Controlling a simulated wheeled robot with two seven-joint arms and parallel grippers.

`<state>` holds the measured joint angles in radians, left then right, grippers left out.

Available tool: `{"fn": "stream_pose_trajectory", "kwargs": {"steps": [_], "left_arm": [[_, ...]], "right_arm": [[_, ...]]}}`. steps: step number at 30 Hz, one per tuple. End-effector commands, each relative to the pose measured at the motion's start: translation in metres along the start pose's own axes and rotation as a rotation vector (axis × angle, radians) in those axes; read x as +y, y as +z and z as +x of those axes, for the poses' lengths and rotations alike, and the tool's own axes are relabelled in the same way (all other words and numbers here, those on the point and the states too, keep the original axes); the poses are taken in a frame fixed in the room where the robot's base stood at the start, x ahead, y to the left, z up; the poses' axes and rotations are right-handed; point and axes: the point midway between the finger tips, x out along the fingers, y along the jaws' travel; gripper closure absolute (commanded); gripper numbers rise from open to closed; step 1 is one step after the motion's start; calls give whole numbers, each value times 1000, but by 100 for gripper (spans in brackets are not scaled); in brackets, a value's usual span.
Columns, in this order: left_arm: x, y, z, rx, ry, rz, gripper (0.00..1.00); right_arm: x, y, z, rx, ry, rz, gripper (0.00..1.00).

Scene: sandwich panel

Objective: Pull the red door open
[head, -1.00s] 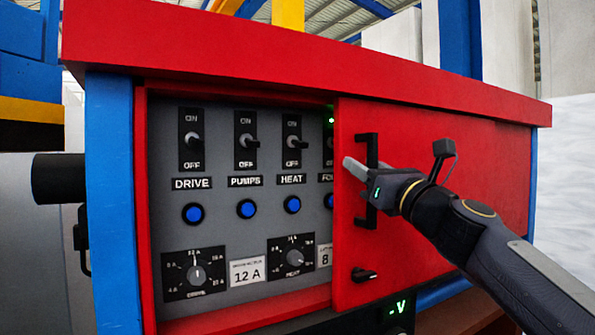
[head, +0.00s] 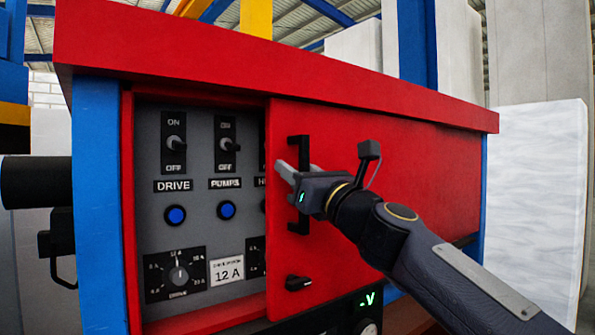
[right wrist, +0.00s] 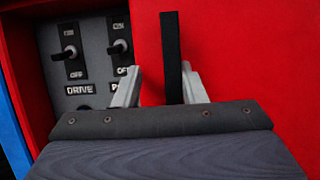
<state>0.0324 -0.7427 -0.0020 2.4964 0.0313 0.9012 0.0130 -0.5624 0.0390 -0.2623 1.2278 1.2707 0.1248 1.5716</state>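The red door (head: 390,150) is a sliding panel on the front of a red and blue cabinet. It covers the right part of the grey control panel (head: 208,245), with its left edge cutting across the third column of controls. A black upright bar handle (head: 299,226) is on the door near that edge. My right gripper (head: 297,169) is at the handle. In the right wrist view, its pale fingers (right wrist: 160,88) are apart on either side of the handle (right wrist: 171,50), the right finger closer to it. Contact is hard to tell. My left gripper is not in view.
The uncovered panel has DRIVE and PUMPS switches (head: 175,145), blue buttons (head: 176,215) and a dial (head: 179,274). A small black latch knob (head: 297,283) is low on the door. A red top ledge (head: 270,70) overhangs the front. A green display (head: 367,299) is below.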

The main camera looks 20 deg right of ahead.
Motion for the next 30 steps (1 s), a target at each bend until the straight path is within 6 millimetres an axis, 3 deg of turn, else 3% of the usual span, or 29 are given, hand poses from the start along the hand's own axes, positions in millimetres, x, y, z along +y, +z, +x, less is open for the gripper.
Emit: {"fn": "stream_pose_trajectory", "kwargs": {"steps": [30], "left_arm": [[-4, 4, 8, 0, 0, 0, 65]], "right_arm": [[0, 0, -66, -1, 0, 1, 64]]}}
